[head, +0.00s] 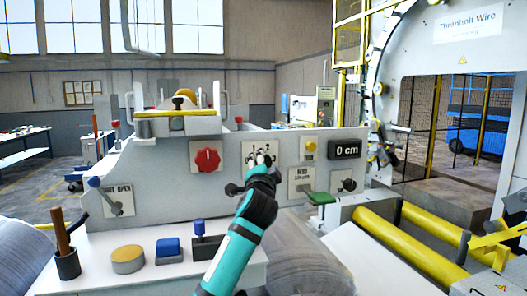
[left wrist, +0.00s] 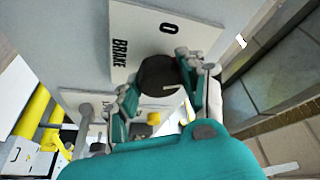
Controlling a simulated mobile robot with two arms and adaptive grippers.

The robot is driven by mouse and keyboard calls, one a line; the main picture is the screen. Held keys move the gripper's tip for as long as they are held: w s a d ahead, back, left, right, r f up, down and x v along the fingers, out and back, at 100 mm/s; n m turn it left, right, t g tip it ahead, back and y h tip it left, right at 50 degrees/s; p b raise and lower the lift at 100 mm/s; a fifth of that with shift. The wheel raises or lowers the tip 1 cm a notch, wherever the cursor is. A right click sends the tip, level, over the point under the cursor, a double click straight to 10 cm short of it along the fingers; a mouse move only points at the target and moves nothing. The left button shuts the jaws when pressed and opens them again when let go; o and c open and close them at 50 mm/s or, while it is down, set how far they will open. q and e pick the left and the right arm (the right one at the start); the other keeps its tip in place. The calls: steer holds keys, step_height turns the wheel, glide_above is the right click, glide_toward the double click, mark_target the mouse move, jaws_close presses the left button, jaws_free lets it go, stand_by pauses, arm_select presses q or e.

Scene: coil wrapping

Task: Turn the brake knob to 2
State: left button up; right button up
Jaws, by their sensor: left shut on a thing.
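The brake knob (left wrist: 160,74) is black and round. It sits on a white plate (left wrist: 125,25) lettered BRAKE, with a 0 visible in the left wrist view. My left gripper (left wrist: 158,92) is shut on the knob, with one finger on each side of it. In the head view my left gripper (head: 258,162) is at the brake plate (head: 249,150) on the grey machine panel and hides the knob there. Most of the plate's other marks are covered, and I cannot tell which number the knob points to. My right gripper is not in view.
On the panel, a red knob (head: 206,159) is to the left, and a yellow button (head: 309,147), a 0 cm display (head: 345,149) and a green-handled lever (head: 320,198) are to the right. A yellow tin (head: 128,260) and blue block (head: 168,248) stand on the ledge below.

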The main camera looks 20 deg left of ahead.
arm_select(q)
steer(key=m+p, duration=0.1)
steer(key=m, duration=0.2)
steer(key=shift+r+g+h, duration=0.15)
steer(key=shift+g+h, duration=0.25)
steer(key=m+g, duration=0.1)
steer(key=m, duration=0.3)
steer(key=shift+g, duration=0.4)
steer(key=shift+m+g, duration=0.5)
steer(key=shift+m, duration=0.8)
steer(key=o, duration=1.2)
steer(key=shift+c, duration=0.2)
steer(key=v, duration=1.1)
steer(key=shift+s, duration=0.4)
